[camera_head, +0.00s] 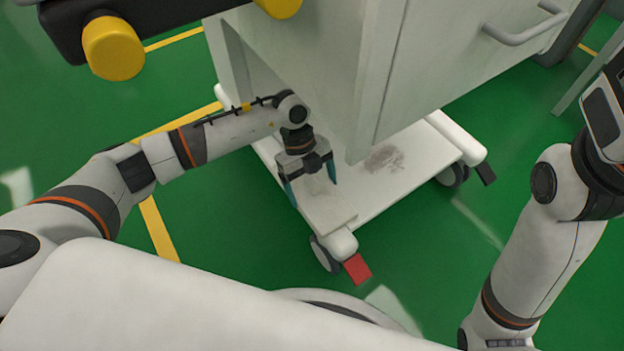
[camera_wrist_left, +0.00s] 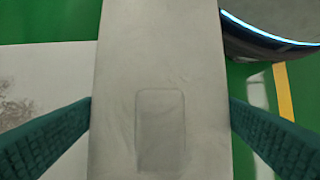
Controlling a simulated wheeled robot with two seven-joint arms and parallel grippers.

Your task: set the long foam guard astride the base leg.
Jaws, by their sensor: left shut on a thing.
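The long foam guard (camera_wrist_left: 160,60) is a pale grey slab with a shallow rectangular mark, running lengthwise through the left wrist view. My left gripper (camera_head: 311,184) is shut on it, with teal fingers pressed against its two long sides. In the head view the guard (camera_head: 328,212) is at the near left of the cart's base, over or along the white base leg (camera_head: 343,243), whose rounded end shows just beyond it. I cannot tell whether it rests on the leg or sits just above it. My right arm shows at the right, but its gripper is out of view.
The white cart (camera_head: 300,60) rises close behind my left gripper. Its base deck (camera_head: 400,160) has a dark smudge. A caster (camera_head: 325,255) and a red tab (camera_head: 357,268) are by the leg's end. Green floor (camera_head: 430,240) is open to the right.

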